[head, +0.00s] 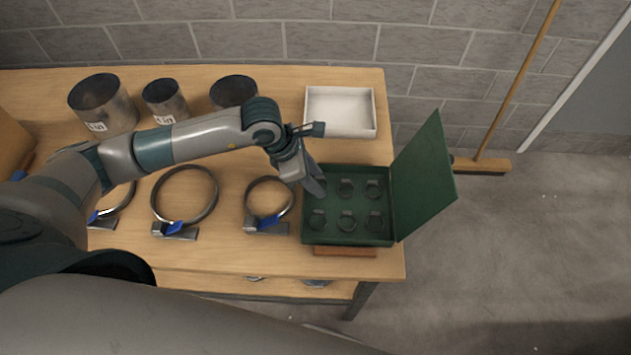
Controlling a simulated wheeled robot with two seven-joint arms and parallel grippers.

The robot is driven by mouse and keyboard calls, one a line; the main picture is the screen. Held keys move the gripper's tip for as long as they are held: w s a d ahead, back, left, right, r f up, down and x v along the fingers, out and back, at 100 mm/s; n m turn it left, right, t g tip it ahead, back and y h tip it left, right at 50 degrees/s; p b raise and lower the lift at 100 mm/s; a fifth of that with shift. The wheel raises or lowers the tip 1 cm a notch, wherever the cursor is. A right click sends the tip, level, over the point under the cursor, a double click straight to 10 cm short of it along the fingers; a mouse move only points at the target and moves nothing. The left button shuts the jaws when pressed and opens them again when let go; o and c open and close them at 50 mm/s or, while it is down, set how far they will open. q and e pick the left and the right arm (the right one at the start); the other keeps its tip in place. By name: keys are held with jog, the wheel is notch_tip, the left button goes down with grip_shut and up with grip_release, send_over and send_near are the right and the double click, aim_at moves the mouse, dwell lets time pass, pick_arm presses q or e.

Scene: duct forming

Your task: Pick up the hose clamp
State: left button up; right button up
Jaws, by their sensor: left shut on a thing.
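A green box (348,240) with its lid (423,178) swung open to the right lies on the bench. Small dark ring-shaped hose clamps (346,221) sit in it in two rows. My left gripper (317,185) reaches down into the box's back left corner. It is shut on a hose clamp there, which its fingers mostly hide. I cannot tell whether that clamp is clear of the box floor. My right gripper is not in view.
An empty white tray (340,112) stands behind the box. Metal duct pieces (103,103) stand along the back. Large ring clamps with blue handles (183,197) lie left of the box. A wooden strip (344,252) lies before it. A broom (482,164) leans on the wall.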

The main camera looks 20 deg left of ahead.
pick_arm(q)
notch_tip(320, 180, up, 2)
jog(key=shift+r+b, duration=0.1)
jog(key=shift+b, duration=0.65)
jog(key=w+d+r+b, duration=0.3)
jog(key=d+r, duration=0.4)
jog(key=d, duration=0.4)
jog(key=shift+w+r+b, duration=0.25)
jog(key=shift+w+b, duration=0.1)
jog(key=shift+b, duration=0.55)
jog(key=shift+a+f, duration=0.1)
jog(key=s+a+m+g+y, duration=0.2)
jog(key=s+a+m+g, duration=0.1)
jog(key=a+m, duration=0.5)
jog(key=s+a+m+g+y, duration=0.2)
jog(key=s+a+m+g, duration=0.2)
jog(key=a+m, duration=0.4)
jog(key=s+m, duration=0.1)
jog(key=m, duration=0.6)
jog(key=shift+r, duration=0.4)
